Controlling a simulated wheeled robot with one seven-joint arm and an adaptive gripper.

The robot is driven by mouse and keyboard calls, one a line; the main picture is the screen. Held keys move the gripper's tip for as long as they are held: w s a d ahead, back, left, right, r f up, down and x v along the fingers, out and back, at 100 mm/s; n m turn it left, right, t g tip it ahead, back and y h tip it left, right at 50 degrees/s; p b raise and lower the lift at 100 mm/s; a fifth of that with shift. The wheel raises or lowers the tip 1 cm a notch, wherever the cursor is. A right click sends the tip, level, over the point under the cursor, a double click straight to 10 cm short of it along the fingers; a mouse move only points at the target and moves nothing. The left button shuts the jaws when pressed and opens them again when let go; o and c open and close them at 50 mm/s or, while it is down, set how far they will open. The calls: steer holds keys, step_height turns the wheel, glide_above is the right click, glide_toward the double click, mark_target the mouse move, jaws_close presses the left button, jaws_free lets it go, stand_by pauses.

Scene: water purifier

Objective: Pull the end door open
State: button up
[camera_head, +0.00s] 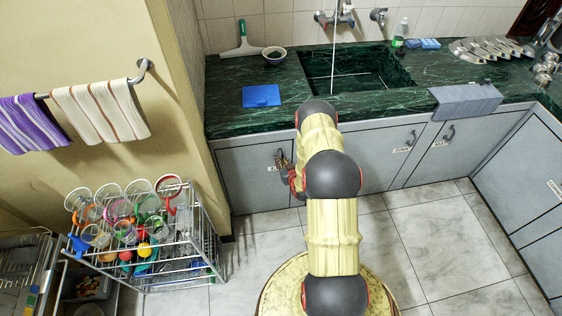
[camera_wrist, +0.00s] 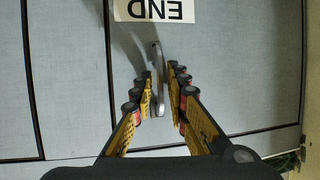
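The end door (camera_head: 247,183) is the grey cabinet door at the left under the green counter. It looks shut. Its white END label (camera_wrist: 153,10) shows upside down at the top of the wrist view. Its metal bar handle (camera_wrist: 157,70) stands out from the door. My gripper (camera_wrist: 161,78) is open, with one finger on each side of the handle. A gap shows on both sides, and I see no clear contact. In the head view my gripper (camera_head: 285,164) is at the handle, and my arm hides the cabinet front to its right.
The green counter (camera_head: 235,118) with a sink (camera_head: 365,72) runs above the doors. A wire rack of cups (camera_head: 165,240) stands on the floor at the left. A round stool-like top (camera_head: 280,285) is below my arm. Tiled floor (camera_head: 395,245) is clear to the right.

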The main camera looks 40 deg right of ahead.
steer(key=shift+c, duration=0.3)
jaws_close()
stand_by(0.5)
